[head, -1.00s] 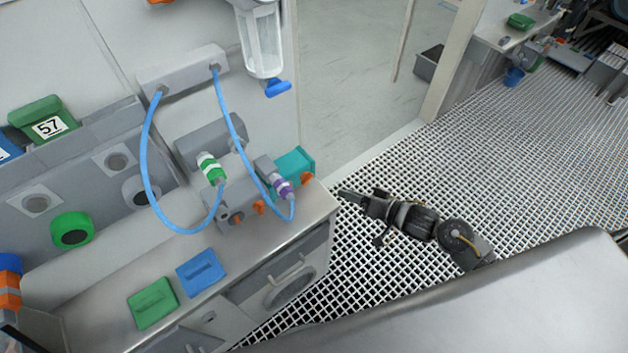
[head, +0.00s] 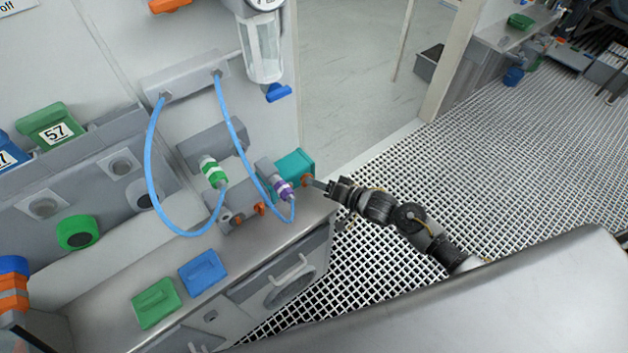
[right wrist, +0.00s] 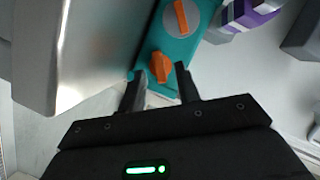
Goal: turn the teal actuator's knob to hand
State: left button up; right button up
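The teal actuator (head: 295,163) sits at the right end of the grey valve block on the bench. In the right wrist view the teal actuator (right wrist: 178,48) carries two orange knobs: an upper one (right wrist: 182,18) on a grey disc, and a lower one (right wrist: 160,67) nearer my fingers. My right gripper (head: 318,185) reaches in from the right, its tips close to the actuator's right end. In the wrist view my right gripper (right wrist: 160,86) is open, its fingertips either side of the lower knob. I cannot tell whether they touch it.
A purple-and-white connector (head: 283,188) and blue hose sit just left of the actuator. A green-and-white connector (head: 213,172) is farther left. A clear filter housing (head: 263,50) hangs above. Blue (head: 203,272) and green (head: 156,302) blocks lie on the bench. The grating floor right of the bench is open.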

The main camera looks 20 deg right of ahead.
jog(key=shift+w+a+f, duration=0.15)
jog(key=shift+w+a, duration=0.3)
jog(key=shift+s+d, duration=0.1)
grip_shut()
